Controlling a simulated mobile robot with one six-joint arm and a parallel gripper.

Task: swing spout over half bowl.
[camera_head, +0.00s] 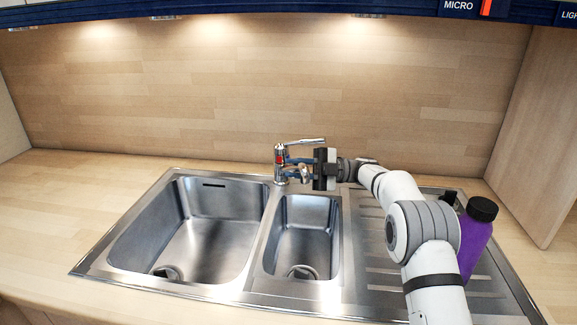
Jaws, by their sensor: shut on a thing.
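The chrome tap (281,165) stands upright at the back edge of the sink, near the divider between the bowls. Its lever (308,141) points right. My gripper (298,169) reaches in from the right and is shut on the spout (304,174), just right of the tap body. The spout is short in view and partly hidden by the fingers; its tip appears above the back of the half bowl (318,213), the smaller bowl on the right. The large bowl (245,215) lies to the left. Both bowls look empty.
A purple bottle (474,240) with a black lid stands on the ribbed drainboard (370,270) at the right, close beside my arm. A wooden back wall (250,90) rises behind the tap. The counter at the left (60,220) is clear.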

